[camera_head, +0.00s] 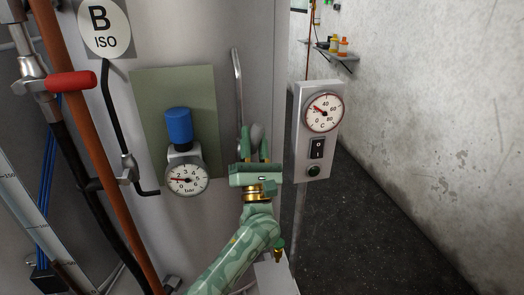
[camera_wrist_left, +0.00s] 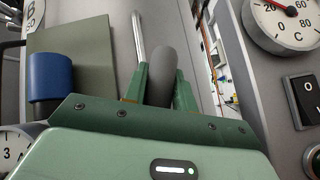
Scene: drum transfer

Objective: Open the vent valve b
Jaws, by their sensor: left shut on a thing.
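My left gripper (camera_head: 254,146) reaches up from the bottom of the head view, with its two green fingers shut on a grey rounded handle (camera_head: 257,131). In the left wrist view the same grey handle (camera_wrist_left: 162,76) sits between the fingers, its lower end hidden by the gripper body. A slim metal bar (camera_head: 238,85) rises just left of the handle. No label reading vent valve b is legible. A blue cap (camera_head: 179,126) stands above a bar gauge (camera_head: 187,180), left of my gripper. My right gripper is not in view.
A grey box with a temperature dial (camera_head: 323,112), a rocker switch (camera_head: 317,149) and a green button (camera_head: 314,170) stands close right of my gripper. At left are a "B ISO" sign (camera_head: 104,27), a black lever (camera_head: 111,105) and a red handle (camera_head: 72,82). Open floor (camera_head: 385,230) lies right.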

